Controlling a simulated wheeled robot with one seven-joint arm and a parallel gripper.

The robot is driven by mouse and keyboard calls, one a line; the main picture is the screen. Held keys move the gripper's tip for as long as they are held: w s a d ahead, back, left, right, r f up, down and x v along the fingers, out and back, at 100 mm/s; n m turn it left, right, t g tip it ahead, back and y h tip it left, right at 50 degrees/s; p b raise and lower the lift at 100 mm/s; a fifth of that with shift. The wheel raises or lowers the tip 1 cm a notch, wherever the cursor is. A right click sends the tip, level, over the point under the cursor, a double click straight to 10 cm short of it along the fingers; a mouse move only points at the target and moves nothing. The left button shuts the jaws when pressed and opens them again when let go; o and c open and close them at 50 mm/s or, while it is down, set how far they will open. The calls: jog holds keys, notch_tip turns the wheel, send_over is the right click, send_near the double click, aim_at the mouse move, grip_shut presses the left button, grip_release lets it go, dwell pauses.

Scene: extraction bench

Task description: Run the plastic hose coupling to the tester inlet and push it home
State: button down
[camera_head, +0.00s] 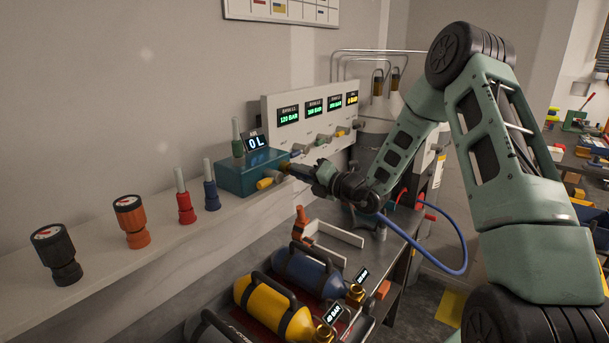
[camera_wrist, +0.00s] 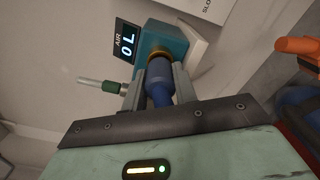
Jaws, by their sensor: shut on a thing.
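The tester is a teal box (camera_head: 240,178) on the shelf, with a display (camera_head: 256,142) reading 0 L. In the wrist view the box (camera_wrist: 163,38) is straight ahead of the fingers, with a brass inlet ring (camera_wrist: 160,56) on its near face. My gripper (camera_head: 309,172) is shut on the dark blue plastic hose coupling (camera_wrist: 158,78), one finger on each side of it. The coupling's front end lines up with the brass ring and is touching or very close; I cannot tell how deep it sits. The blue hose (camera_head: 462,245) loops right from beneath my wrist.
A yellow fitting (camera_head: 270,180) sits close by the gripper. A panel with several bar displays (camera_head: 310,110) stands behind. Gauges (camera_head: 130,220) and red and blue fittings line the shelf at left. Yellow (camera_head: 272,310) and blue (camera_head: 308,270) cylinders lie below.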

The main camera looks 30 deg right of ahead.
jog(key=shift+w+a, duration=0.15)
jog(key=shift+w, duration=0.25)
jog(key=c, duration=1)
grip_release()
jog(key=b+v, duration=0.5)
jog(key=v, duration=1.2)
jog(key=shift+s, duration=0.2)
